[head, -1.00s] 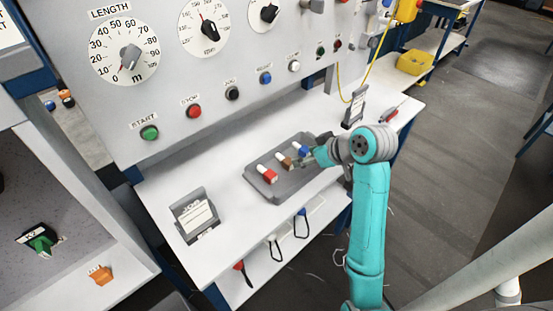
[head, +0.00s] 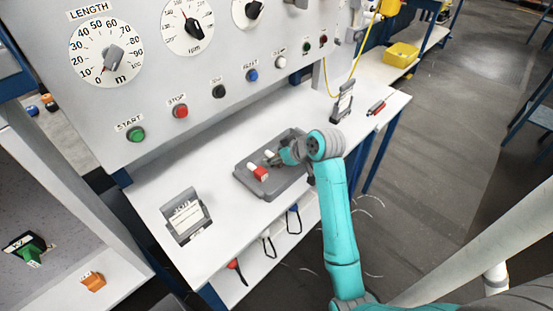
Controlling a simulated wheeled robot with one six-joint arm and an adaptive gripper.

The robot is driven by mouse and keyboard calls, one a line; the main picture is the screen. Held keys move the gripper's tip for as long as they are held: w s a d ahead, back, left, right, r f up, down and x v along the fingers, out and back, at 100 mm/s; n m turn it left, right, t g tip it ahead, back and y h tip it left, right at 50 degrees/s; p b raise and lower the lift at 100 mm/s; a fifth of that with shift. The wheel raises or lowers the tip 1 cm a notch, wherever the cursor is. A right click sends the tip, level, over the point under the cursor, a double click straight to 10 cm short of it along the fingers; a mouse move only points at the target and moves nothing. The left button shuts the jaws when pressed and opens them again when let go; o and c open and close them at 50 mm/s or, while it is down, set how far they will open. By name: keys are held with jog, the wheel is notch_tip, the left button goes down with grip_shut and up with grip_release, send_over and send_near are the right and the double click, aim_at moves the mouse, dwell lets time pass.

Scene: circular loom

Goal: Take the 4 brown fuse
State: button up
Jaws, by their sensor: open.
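A grey tray (head: 246,184) lies on the white bench and holds a red-and-white fuse (head: 258,173) near its left end. My gripper (head: 272,159) is open over the middle of the tray, just behind and to the right of the red fuse. The brown fuse cannot be made out; my gripper covers the spot beside the red one. The blue fuse is also hidden behind my gripper and wrist. Whether the fingers touch a fuse cannot be told.
The control panel (head: 215,110) with dials and buttons rises behind the bench. A label holder (head: 186,217) stands left of the tray, and a dark upright holder (head: 343,103) stands to the right near a red-handled tool (head: 376,107). The bench between tray and left holder is clear.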

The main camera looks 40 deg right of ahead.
jog(key=shift+w, duration=0.1)
grip_shut()
notch_tip(320, 180, up, 10)
jog(key=shift+f, duration=0.1)
dwell(0.6)
